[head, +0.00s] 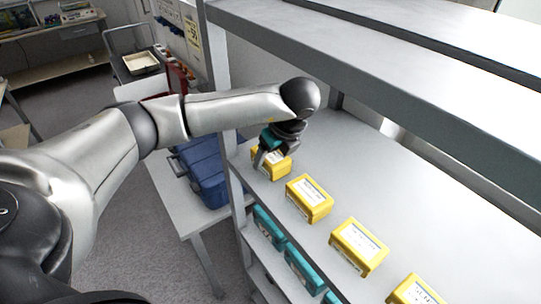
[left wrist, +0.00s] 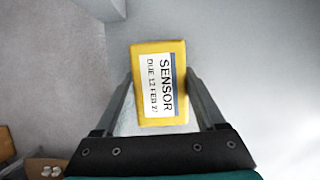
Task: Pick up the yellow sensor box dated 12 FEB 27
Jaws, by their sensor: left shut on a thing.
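My left gripper (head: 268,155) is at the far left end of a row of yellow sensor boxes on the grey shelf (head: 375,178). It is shut on the leftmost yellow sensor box (head: 277,165), which is partly hidden by the gripper in the head view. In the left wrist view this yellow sensor box (left wrist: 158,60) sits between the two fingers, and its white label reads SENSOR, DUE 12 FEB 27, the last digit being close to the finger. I cannot tell whether it touches the shelf. My right gripper is not in view.
More yellow boxes stand to the right: one (head: 309,199), another (head: 358,247) and a third (head: 415,291) at the bottom edge. Teal boxes (head: 300,262) sit on the shelf below. An upper shelf board (head: 400,85) overhangs the row. A blue case (head: 203,172) lies left of the shelf post.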

